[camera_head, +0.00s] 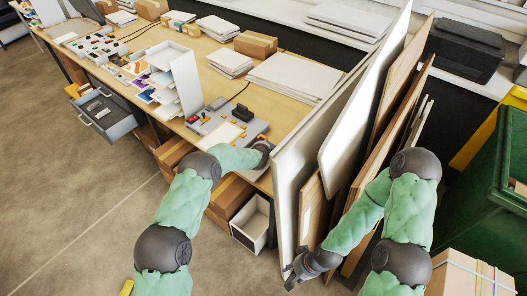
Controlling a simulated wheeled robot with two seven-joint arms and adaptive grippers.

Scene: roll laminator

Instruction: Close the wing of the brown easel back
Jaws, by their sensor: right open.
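Several large white and brown boards lean upright together at the right end of the table. Among them are a brown board (312,208) low at the front and a taller brown board (397,92) behind. I cannot tell which is the brown easel back, and no wing shows clearly. My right gripper (293,272) is open and empty at the low front edge of the boards, close to the white front board (291,180). My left gripper (264,152) is by the table's front edge, just left of that white board; its fingers cannot be made out.
The long table (285,112) holds a laminator (222,122), a white card rack (180,80), paper stacks and cardboard boxes. Below are an open grey drawer (108,112) and a white bin (252,224). A green container (495,165) and a carton (468,275) stand right.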

